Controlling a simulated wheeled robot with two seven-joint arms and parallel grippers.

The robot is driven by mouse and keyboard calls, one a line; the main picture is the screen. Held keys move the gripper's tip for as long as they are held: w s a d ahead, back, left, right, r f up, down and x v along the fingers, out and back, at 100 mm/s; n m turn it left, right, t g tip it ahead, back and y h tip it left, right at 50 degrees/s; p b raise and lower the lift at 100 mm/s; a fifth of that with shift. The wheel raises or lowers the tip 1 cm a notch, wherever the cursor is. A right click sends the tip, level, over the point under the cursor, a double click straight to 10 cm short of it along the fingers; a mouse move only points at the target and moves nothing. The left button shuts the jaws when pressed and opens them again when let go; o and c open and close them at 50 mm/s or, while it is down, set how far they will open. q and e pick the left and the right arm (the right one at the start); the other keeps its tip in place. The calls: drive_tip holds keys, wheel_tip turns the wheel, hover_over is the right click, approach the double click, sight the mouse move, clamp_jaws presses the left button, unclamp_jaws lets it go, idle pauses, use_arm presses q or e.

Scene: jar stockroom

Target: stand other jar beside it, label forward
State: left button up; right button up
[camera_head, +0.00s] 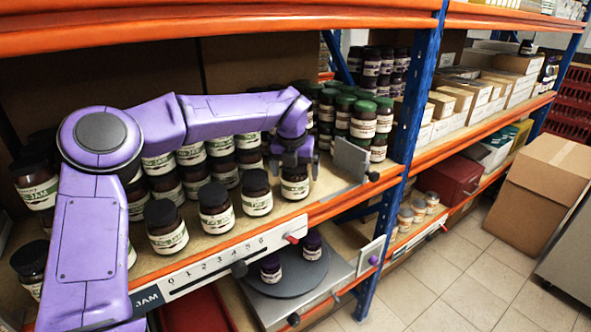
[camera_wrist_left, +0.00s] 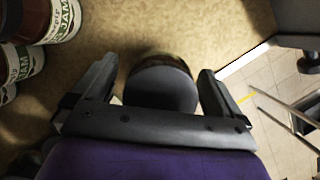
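My left gripper (camera_head: 294,160) reaches down over a dark-lidded jar (camera_head: 294,188) at the right end of the front row. In the left wrist view, my left gripper's fingers (camera_wrist_left: 158,75) are apart on either side of that jar's dark lid (camera_wrist_left: 160,88), with narrow gaps showing. The jar stands upright on the shelf, its pale label facing the front. To its left are three more front-row jars, labels forward: the nearest (camera_head: 257,203), one further left (camera_head: 216,218) and a third (camera_head: 166,238). My right gripper is not in view.
A grey upright plate (camera_head: 351,160) stands right of the gripped-around jar. Several jars crowd behind, including green-lidded ones (camera_head: 363,125). A numbered strip (camera_head: 215,264) runs along the shelf edge. Below, a round grey turntable (camera_head: 285,283) bears two purple-lidded jars. A blue post (camera_head: 408,115) rises right.

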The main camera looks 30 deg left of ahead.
use_arm(q)
drive_tip(key=b+v, duration=0.1)
drive_tip(key=v, duration=0.6)
drive_tip(key=shift+r, duration=0.35)
drive_tip(key=shift+d, duration=0.1)
